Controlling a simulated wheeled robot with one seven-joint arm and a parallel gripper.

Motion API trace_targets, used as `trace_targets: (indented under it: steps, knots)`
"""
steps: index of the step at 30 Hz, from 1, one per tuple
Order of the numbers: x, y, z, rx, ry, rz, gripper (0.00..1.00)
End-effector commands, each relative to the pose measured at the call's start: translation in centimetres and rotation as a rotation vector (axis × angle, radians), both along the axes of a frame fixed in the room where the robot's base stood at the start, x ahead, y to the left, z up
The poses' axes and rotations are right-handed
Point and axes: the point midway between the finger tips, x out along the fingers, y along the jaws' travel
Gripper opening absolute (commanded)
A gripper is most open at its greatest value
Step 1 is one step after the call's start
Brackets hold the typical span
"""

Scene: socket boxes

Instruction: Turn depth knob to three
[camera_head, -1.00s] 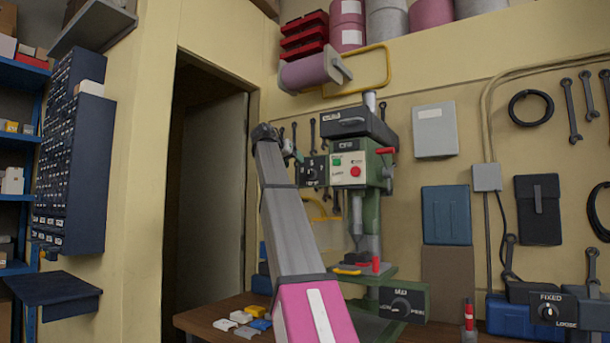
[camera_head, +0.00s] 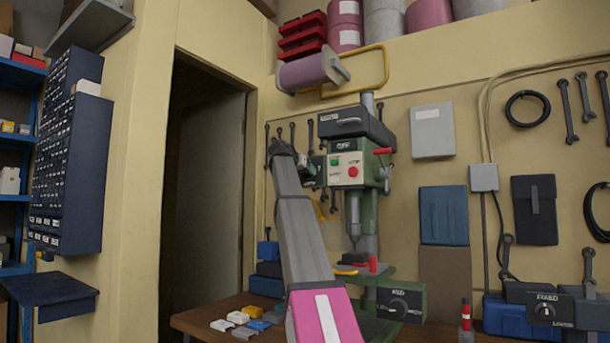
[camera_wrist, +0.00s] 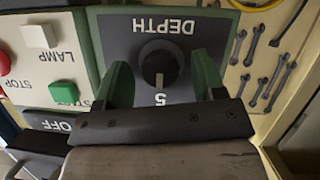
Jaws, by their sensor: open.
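The depth knob (camera_wrist: 160,66) is a round black dial on a dark plate (camera_wrist: 205,30) marked DEPTH, seen upside down in the wrist view. A pale mark on the knob points toward the digit 5; other digits are hidden or not visible. My gripper (camera_wrist: 163,78) is open, with one green finger on each side of the knob. Gaps show between the fingers and the knob, so it is not gripped. In the head view, my gripper (camera_head: 310,170) is at the left side of the green drill press (camera_head: 350,172), covering most of the depth plate.
Beside the depth plate are a LAMP switch (camera_wrist: 39,36), a green button (camera_wrist: 64,92) and a red button (camera_wrist: 3,64). Wrenches (camera_wrist: 273,60) hang on the wall nearby. Lower down are another dial box (camera_head: 400,303) and a FIXED/LOOSE dial box (camera_head: 545,310).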

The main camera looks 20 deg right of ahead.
Motion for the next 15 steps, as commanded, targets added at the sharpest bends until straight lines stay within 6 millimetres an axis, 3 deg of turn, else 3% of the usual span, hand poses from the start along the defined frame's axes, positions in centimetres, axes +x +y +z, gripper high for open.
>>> trace_targets:
  steps: [6, 10, 11, 15]
  knots:
    - [0.02, 0.01, 0.00, 0.000, 0.000, 0.000, 0.60]
    - [0.01, 0.02, -0.01, 0.000, 0.000, 0.000, 0.18]
    - [0.01, 0.02, -0.01, 0.000, 0.000, 0.000, 0.14]
    - [0.01, 0.03, -0.01, -0.001, 0.001, 0.000, 0.14]
